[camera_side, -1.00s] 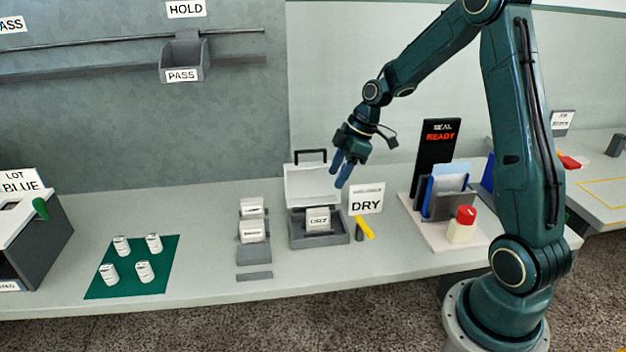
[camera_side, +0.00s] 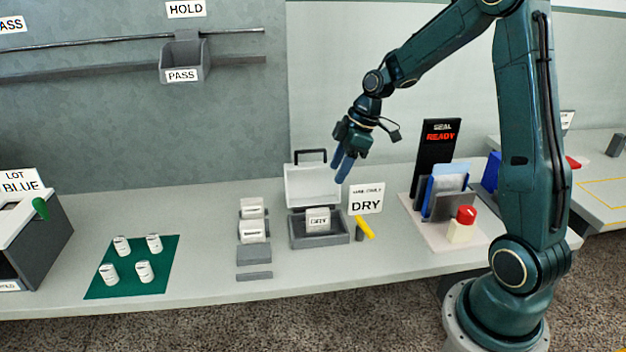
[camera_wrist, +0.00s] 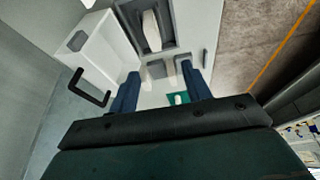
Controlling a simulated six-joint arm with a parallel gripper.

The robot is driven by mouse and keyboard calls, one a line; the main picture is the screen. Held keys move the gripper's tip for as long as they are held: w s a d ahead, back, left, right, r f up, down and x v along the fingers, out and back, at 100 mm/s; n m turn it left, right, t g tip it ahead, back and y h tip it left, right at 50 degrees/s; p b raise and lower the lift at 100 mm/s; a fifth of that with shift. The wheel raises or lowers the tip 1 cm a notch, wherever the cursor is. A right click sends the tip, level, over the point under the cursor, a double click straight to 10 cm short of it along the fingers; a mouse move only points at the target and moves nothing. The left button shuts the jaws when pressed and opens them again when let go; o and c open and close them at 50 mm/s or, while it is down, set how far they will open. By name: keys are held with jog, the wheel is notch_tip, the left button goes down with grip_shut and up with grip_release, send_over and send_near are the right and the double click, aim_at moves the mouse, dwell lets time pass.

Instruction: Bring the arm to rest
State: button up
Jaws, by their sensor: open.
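My gripper (camera_side: 344,165) hangs in the air above the bench, just right of the raised lid of the grey case. Its blue fingers point down and are apart with nothing between them. In the wrist view my gripper (camera_wrist: 160,92) shows its two blue fingers spread. The open case (camera_side: 318,232) has a clear lid (camera_side: 313,187) with a dark handle, and a white labelled block (camera_side: 318,219) sits inside it. The case also shows in the wrist view, with its lid (camera_wrist: 95,62) at the left.
A DRY sign (camera_side: 366,199) and a yellow-handled tool (camera_side: 365,228) stand right of the case. A red-capped block (camera_side: 461,226) and SEAL READY panel (camera_side: 435,157) are farther right. Two white blocks (camera_side: 252,231) sit left, then several white spools on a green mat (camera_side: 108,290).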

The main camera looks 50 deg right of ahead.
jog(key=s+a+r+m+t+h, duration=0.1)
jog(key=s+a+r+m, duration=0.3)
jog(key=s, duration=0.7)
jog(key=s+a+r+m+t+h, duration=0.1)
jog(key=s+a+r+m, duration=0.3)
jog(key=s+a+r, duration=0.4)
jog(key=shift+s+a+r+m+h, duration=0.35)
jog(key=shift+s+a+h, duration=0.1)
jog(key=shift+s, duration=1.15)
